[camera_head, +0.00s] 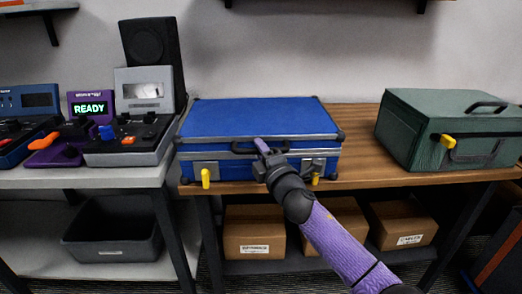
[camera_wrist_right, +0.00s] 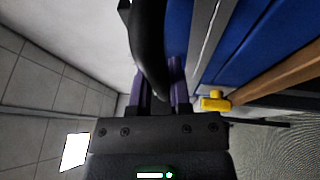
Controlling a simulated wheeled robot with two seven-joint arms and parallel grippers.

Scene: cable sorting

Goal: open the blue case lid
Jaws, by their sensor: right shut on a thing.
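The blue case (camera_head: 225,172) stands on the wooden table with its front towards me. Its lid (camera_head: 258,118) is down, flat on the case. My right gripper (camera_head: 263,149) is at the black front handle (camera_head: 243,151). In the right wrist view its purple fingers (camera_wrist_right: 161,90) are shut around the dark handle (camera_wrist_right: 148,45), with a yellow latch (camera_wrist_right: 215,102) beside them. My left gripper is out of view.
A green case (camera_head: 425,125) stands at the right on the wooden table (camera_head: 355,150). Several devices, one a purple unit reading READY (camera_head: 90,107), fill the grey table at the left. Cardboard boxes (camera_head: 254,232) and a dark bin (camera_head: 112,230) sit below. A wall is behind.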

